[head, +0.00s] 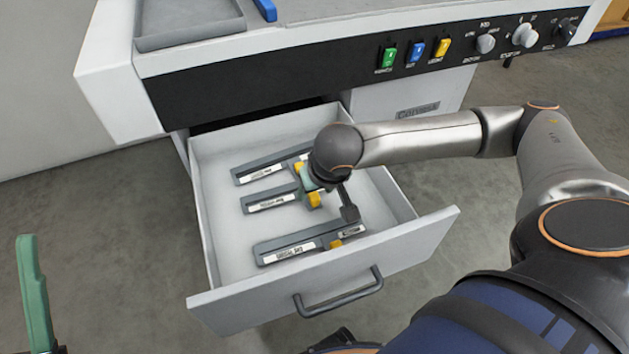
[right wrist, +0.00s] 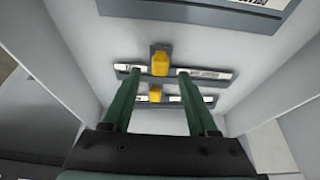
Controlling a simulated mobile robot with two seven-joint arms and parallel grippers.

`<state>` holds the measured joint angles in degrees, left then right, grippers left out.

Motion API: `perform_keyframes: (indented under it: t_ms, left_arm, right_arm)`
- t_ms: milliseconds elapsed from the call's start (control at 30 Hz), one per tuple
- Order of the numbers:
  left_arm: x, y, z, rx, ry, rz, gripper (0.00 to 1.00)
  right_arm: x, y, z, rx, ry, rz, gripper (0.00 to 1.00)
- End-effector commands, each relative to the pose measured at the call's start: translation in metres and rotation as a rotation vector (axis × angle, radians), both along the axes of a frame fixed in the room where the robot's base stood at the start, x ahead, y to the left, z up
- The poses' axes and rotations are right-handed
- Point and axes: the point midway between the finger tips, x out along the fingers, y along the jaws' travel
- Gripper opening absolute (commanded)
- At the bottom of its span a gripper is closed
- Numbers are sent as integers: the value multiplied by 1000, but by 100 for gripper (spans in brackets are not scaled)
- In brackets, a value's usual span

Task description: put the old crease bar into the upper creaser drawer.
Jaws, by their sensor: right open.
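The creaser drawer (head: 228,300) under the machine's control panel is pulled open. Three dark grey bars with white labels and yellow tabs lie in it: a back bar (head: 262,176), a middle bar (head: 268,203) and a front bar (head: 290,250). I cannot read the labels well enough to tell which is the old crease bar. My right gripper (head: 320,190) is down inside the drawer, over the back and middle bars. In the right wrist view its green fingers (right wrist: 160,74) are apart, with a yellow tab (right wrist: 160,62) showing between them. Only a green finger of my left gripper (head: 35,290) shows.
The drawer's handle (head: 340,292) is on its front. Above is the machine's black panel with green, blue and yellow switches (head: 416,51) and knobs. A grey tray (head: 190,22) and a blue object (head: 266,9) are on top. The floor at left is clear.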

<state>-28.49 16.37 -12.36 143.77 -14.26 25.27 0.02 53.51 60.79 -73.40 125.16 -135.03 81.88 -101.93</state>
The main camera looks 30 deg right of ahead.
Motion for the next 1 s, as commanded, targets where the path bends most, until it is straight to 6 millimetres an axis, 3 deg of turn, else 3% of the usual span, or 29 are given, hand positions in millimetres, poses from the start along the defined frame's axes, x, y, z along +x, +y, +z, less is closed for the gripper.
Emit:
perform_keyframes:
  t_ms: [100, 200, 400, 600, 1000]
  left_arm:
    - [4, 3, 7, -5, 20, 19, 50]
    - [24, 7, -19, -6, 152, 49, 50]
    - [44, 10, -49, -7, 298, 76, 50]
    - [51, 11, -63, -6, 361, 88, 50]
    - [56, 12, -69, -6, 409, 95, 50]
  right_arm:
    - [-10, 3, 32, 1, -5, 2, 59]
    - [-18, 4, 50, 0, -4, 0, 59]
    - [-28, 7, 73, 1, -3, 2, 59]
    - [-32, 8, 82, 1, -1, 0, 59]
    - [-32, 8, 88, 0, -2, 0, 59]
